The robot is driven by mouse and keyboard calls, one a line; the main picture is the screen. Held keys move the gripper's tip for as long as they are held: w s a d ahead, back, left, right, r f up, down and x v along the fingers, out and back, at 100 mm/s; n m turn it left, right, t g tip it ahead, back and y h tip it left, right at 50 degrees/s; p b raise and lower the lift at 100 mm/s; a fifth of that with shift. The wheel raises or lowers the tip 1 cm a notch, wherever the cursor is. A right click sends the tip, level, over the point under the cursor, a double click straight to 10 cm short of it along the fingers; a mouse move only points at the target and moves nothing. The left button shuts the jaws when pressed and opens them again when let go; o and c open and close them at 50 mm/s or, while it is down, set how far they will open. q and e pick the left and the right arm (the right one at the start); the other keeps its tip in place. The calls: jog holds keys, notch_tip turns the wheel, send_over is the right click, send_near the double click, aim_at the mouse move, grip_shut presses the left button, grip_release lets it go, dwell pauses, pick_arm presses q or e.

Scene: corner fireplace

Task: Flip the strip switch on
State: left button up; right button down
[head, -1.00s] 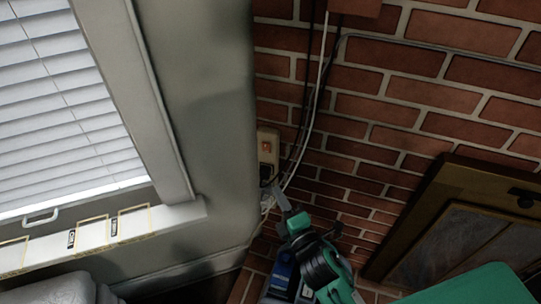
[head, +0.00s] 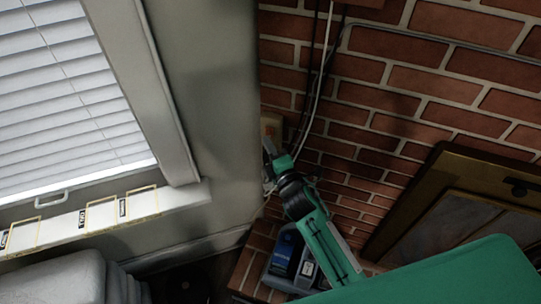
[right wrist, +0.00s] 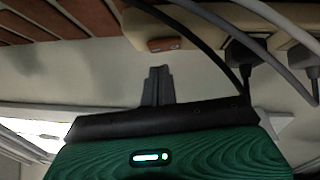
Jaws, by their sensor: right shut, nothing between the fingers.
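The beige power strip (head: 272,126) stands upright in the corner where the grey wall meets the brick. In the right wrist view, the strip (right wrist: 140,28) runs across the top, with its orange-brown switch (right wrist: 166,44) near its left end and black plugs (right wrist: 240,54) to the right. My right gripper (head: 267,145) is shut and empty in front of the strip, hiding most of it and the switch in the head view. In the right wrist view, its fingertips (right wrist: 158,70) appear just below the switch; I cannot tell whether they touch. My left gripper is not in view.
Black and white cables (head: 318,80) hang along the brick wall beside the strip. A window sill (head: 185,198) is at left. A dark framed fireplace panel (head: 455,215) is at right. A blue-and-black object (head: 288,258) lies below my right arm.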

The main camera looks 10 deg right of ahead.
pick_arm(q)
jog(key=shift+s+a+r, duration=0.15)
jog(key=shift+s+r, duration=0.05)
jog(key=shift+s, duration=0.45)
pick_arm(e)
jog(key=shift+w+d+r, duration=0.15)
jog(key=shift+w+d, duration=0.4)
jog(key=shift+w, duration=0.2)
jog(key=p, duration=0.1)
jog(key=r+p, duration=0.1)
jog(key=p, duration=0.1)
jog(key=shift+w+d+m, duration=0.1)
jog(key=shift+w+m, duration=0.1)
jog(key=shift+m, duration=0.1)
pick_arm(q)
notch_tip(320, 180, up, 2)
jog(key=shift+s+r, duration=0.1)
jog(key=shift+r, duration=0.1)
pick_arm(e)
jog(key=shift+f+g, duration=0.3)
